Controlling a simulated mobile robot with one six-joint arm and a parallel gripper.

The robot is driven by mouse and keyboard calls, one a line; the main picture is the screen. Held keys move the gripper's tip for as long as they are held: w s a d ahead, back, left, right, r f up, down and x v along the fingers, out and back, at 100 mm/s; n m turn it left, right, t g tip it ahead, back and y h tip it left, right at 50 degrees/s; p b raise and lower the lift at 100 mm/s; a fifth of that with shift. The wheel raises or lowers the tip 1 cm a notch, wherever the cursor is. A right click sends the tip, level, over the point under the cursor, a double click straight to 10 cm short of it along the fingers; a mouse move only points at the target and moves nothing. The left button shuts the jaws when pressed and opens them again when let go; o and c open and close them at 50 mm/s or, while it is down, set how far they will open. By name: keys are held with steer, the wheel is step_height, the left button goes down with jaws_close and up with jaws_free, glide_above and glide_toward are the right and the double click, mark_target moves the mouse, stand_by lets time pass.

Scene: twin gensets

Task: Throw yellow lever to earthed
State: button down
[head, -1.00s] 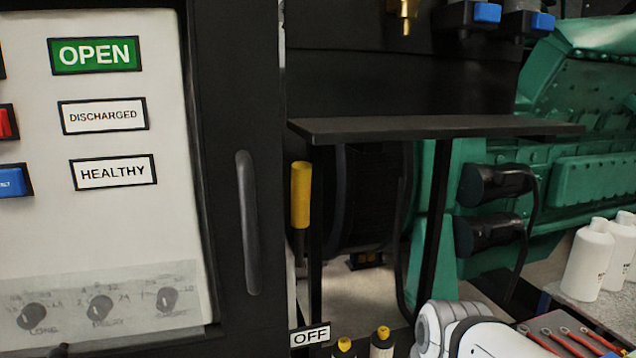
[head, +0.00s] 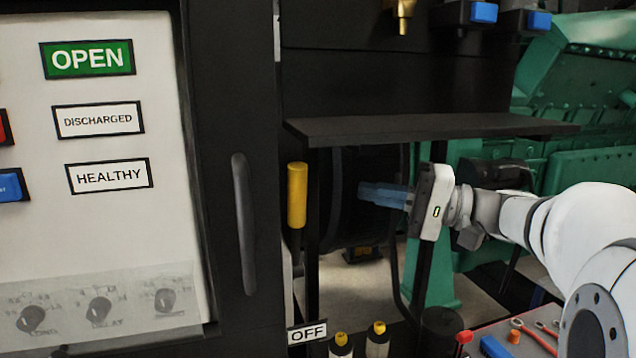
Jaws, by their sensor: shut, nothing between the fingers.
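The yellow lever (head: 297,195) stands upright beside the right edge of the dark cabinet, its yellow grip on top of a dark shaft. A white "OFF" label (head: 307,333) sits below it. No label reading "earthed" shows in view. My gripper (head: 362,193) reaches in from the right, its bluish fingers pointing left toward the lever. The fingers are shut and empty, with a visible gap between them and the lever in the picture. How far apart they are in depth I cannot tell.
A dark shelf (head: 430,128) overhangs the lever and my gripper. A dark post (head: 313,230) stands just right of the lever. The cabinet door handle (head: 244,222) is to its left. Small yellow-capped bottles (head: 377,340) stand below. Green machinery (head: 585,120) fills the right.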

steer(key=p, duration=0.3)
glide_above(295, 223)
steer(key=w+d, duration=0.3)
steer(key=shift+w+r, duration=0.15)
steer(key=shift+r, duration=0.25)
